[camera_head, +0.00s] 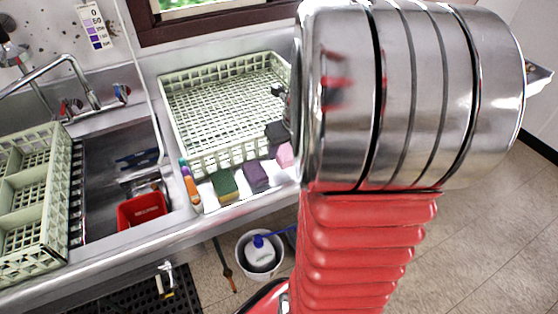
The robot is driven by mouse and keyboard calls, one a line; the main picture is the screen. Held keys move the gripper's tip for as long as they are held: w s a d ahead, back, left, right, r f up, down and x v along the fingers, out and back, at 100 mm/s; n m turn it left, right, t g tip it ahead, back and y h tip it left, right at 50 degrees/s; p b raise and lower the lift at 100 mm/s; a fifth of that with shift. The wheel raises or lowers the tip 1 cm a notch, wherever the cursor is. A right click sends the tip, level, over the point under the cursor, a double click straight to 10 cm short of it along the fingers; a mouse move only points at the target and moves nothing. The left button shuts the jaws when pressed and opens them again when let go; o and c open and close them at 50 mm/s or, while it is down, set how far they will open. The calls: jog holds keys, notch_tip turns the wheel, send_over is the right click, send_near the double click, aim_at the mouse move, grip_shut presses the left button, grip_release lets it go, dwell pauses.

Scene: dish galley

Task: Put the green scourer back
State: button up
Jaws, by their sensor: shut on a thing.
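A sponge with a dark green top, the green scourer (225,186), lies on a white strip at the front edge of the steel counter. It is between an orange bottle (190,185) and a purple sponge (255,176). My own large silver and red arm fills the middle right of the view.
A pink sponge (285,154) and a dark block (275,132) sit right of the purple sponge. A pale green rack (195,165) stands behind. The sink at left holds a red tub (142,209). A white bucket (258,262) stands on the floor.

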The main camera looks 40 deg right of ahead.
aim_at(283, 159)
jog(key=shift+f, duration=2)
jog(key=shift+f, duration=0.2)
jog(key=o, duration=1.4)
jog(key=shift+r, duration=0.1)
jog(key=v, duration=1.3)
jog(key=shift+s+a+r, duration=0.2)
jog(key=shift+s+a, duration=0.05)
jog(key=shift+s, duration=0.05)
jog(key=shift+a, duration=0.1)
